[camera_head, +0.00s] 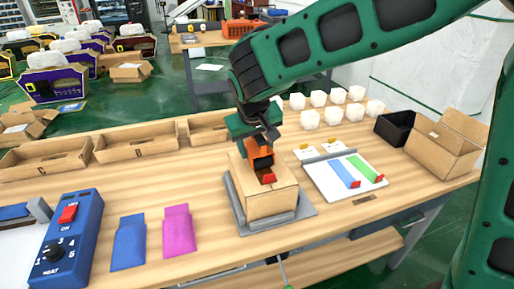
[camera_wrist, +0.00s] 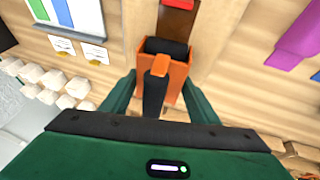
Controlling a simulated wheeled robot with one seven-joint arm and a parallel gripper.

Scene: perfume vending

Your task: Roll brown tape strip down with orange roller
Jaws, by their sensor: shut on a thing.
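My gripper (camera_head: 258,130) is shut on the orange roller (camera_head: 259,155), which is over the top of a cardboard box (camera_head: 272,203). The wrist view shows the roller's orange frame (camera_wrist: 178,80) between my green fingers (camera_wrist: 160,95), with its black cylinder (camera_wrist: 166,47) at the front. The brown tape strip (camera_wrist: 175,22) lies on the box top just ahead of the cylinder. Its red end tab (camera_head: 268,179) shows below the roller in the head view. The roller hides the rest of the strip. I cannot tell whether the cylinder touches it.
The box stands on a grey plate (camera_head: 303,213). To the right, a white board (camera_head: 326,188) holds blue and green strips. A black bin (camera_head: 394,130) and an open carton (camera_head: 440,150) are farther right. Blue (camera_head: 129,242) and magenta (camera_head: 179,230) pouches lie left.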

